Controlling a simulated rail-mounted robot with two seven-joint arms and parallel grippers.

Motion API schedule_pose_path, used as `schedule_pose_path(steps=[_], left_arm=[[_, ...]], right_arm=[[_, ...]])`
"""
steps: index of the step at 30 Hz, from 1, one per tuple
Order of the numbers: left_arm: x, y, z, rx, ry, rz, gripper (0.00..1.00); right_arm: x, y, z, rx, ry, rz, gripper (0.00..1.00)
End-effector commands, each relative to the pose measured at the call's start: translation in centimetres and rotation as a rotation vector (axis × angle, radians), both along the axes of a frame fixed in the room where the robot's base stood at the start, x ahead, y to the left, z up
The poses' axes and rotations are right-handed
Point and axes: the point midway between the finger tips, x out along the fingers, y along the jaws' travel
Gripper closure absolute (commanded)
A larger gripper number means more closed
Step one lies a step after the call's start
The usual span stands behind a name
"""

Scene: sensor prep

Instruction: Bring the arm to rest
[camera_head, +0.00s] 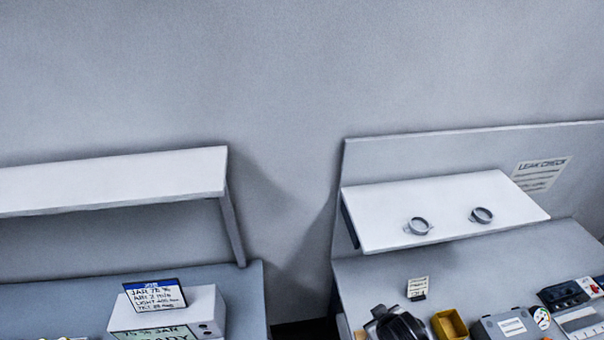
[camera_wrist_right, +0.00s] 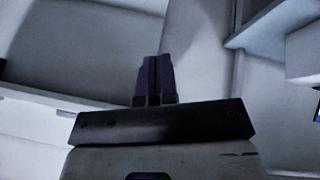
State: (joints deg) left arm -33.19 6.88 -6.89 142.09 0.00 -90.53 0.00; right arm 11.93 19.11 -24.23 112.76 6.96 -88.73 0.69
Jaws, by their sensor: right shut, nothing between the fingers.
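My right gripper (camera_wrist_right: 153,78) shows in the right wrist view, with its two dark fingers together and nothing between them. It is in free space, apart from the grey surfaces behind it. Neither gripper shows in the head view, and my left gripper is in no view.
A white shelf (camera_head: 100,182) stands at the left above a bench with a labelled box (camera_head: 200,305). At the right, a second shelf (camera_head: 380,205) bears two grey rings (camera_head: 418,226). Below it are a yellow bin (camera_head: 449,325) and a grey device (camera_head: 490,328). A gap separates the benches.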

Motion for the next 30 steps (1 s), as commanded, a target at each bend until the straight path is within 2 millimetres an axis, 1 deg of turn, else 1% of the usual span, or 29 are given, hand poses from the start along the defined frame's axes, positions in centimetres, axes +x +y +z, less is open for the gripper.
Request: schedule_pose_path(steps=[1, 2, 3, 5, 6, 8, 9, 11, 12, 15, 18, 21, 24, 27, 30], left_arm=[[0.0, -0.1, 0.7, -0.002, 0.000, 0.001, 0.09], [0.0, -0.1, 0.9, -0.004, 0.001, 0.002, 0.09], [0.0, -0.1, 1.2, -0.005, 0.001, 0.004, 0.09], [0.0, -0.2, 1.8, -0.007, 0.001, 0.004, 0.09], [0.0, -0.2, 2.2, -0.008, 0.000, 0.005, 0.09], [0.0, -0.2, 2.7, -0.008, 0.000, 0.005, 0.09], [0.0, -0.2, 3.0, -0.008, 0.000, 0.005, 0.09], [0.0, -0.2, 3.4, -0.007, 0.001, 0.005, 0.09], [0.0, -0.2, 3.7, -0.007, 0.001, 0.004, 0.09], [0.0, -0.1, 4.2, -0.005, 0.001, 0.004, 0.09], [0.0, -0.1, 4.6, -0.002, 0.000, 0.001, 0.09], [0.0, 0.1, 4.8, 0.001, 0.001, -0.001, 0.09], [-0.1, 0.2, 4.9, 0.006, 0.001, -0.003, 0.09], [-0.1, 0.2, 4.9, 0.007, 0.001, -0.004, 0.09], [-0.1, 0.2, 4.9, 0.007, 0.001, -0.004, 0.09]], right_arm=[[-1.8, 0.3, 2.2, 0.025, -0.041, -0.002, 1.00], [-2.8, 0.3, 3.3, 0.039, -0.064, -0.014, 1.00], [-4.4, 0.1, 4.7, 0.062, -0.092, -0.036, 1.00], [-7.2, -0.3, 6.5, 0.099, -0.124, -0.077, 1.00], [-9.0, -0.7, 7.2, 0.121, -0.134, -0.104, 1.00], [-11.5, -1.3, 7.7, 0.147, -0.130, -0.143, 1.00], [-13.2, -1.6, 7.7, 0.163, -0.116, -0.166, 1.00], [-15.5, -2.0, 7.2, 0.179, -0.078, -0.197, 1.00], [-17.0, -2.2, 6.5, 0.185, -0.042, -0.216, 1.00], [-20.3, -2.4, 4.4, 0.187, 0.053, -0.253, 1.00], [-23.1, -2.2, 3.1, 0.190, 0.127, -0.267, 1.00], [-25.1, -2.0, 2.2, 0.189, 0.177, -0.274, 1.00], [-26.2, -2.0, 1.8, 0.184, 0.205, -0.276, 1.00], [-26.7, -2.0, 1.6, 0.184, 0.217, -0.277, 1.00], [-26.8, -2.0, 1.5, 0.183, 0.219, -0.276, 1.00]])
